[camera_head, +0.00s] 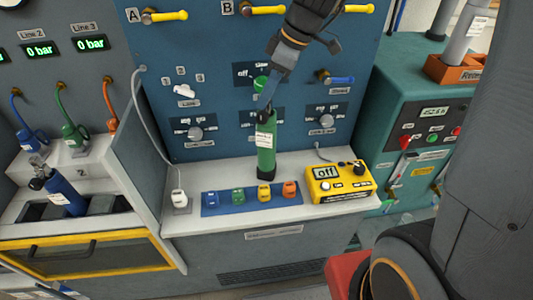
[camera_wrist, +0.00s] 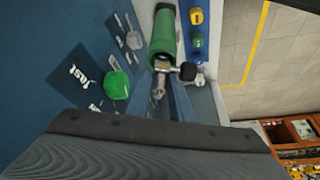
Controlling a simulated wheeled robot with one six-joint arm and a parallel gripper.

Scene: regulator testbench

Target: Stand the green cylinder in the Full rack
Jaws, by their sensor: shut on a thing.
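The green cylinder (camera_head: 266,150), with a white label and a dark base, is upright over the white bench ledge in the head view. I cannot tell whether its base touches the ledge. My gripper (camera_head: 264,110) comes down from above and is shut on its valve end. In the wrist view the cylinder (camera_wrist: 164,38) extends away from my gripper (camera_wrist: 160,92), with its valve between the fingers. No rack with a readable "Full" label shows in either view.
A blue strip (camera_head: 222,210) with several coloured connectors lies in front of the cylinder. A yellow meter (camera_head: 340,184) sits to its right. Behind is the blue panel (camera_head: 215,60) with knobs. A blue cylinder (camera_head: 65,193) leans at left. An orange rack (camera_head: 452,71) holds a grey cylinder (camera_head: 467,35).

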